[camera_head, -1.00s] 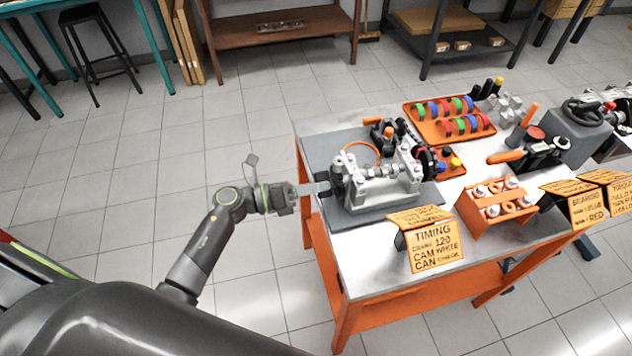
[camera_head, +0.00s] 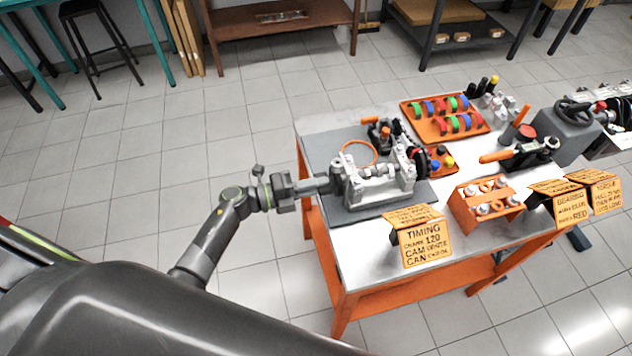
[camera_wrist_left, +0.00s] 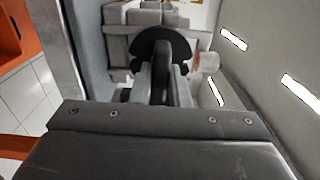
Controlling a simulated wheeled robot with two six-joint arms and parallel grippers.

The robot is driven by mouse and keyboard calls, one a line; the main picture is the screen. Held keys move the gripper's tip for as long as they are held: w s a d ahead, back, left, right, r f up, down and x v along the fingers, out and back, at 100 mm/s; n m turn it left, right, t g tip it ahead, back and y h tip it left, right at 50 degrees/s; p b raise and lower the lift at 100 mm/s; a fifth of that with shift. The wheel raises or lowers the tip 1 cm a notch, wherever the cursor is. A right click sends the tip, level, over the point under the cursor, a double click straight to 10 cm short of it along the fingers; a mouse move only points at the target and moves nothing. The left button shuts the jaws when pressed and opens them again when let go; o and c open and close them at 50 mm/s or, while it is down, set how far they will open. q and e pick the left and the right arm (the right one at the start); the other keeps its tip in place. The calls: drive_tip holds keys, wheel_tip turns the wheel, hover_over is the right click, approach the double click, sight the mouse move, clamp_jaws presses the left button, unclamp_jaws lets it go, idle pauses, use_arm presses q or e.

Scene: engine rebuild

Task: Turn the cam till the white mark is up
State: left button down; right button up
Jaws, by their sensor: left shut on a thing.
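The engine block (camera_head: 383,190) is a light grey assembly on a dark grey plate at the left of the bench. My left gripper (camera_head: 330,185) reaches in from the left, with its fingers at the block's left end. In the left wrist view the fingers (camera_wrist_left: 160,88) are shut on a part of the cam, a dark, rounded disc (camera_wrist_left: 162,45) at their tips. The gripper hides much of this end in the head view. I cannot make out a white mark on the cam. My right gripper is not in view.
A yellow timing sign (camera_head: 425,245) stands at the bench's front edge. An orange tray with coloured rings (camera_head: 443,120) lies behind the block. An orange box of parts (camera_head: 487,207) stands to the right. Floor left of the bench (camera_head: 160,150) is clear.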

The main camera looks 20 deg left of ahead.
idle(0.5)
use_arm(q)
drive_tip(key=c, duration=1.4)
unclamp_jaws()
drive_tip(key=b+v, duration=0.5)
drive_tip(key=v, duration=1.2)
drive_tip(key=shift+s+a, duration=0.15)
drive_tip(key=shift+a, duration=0.05)
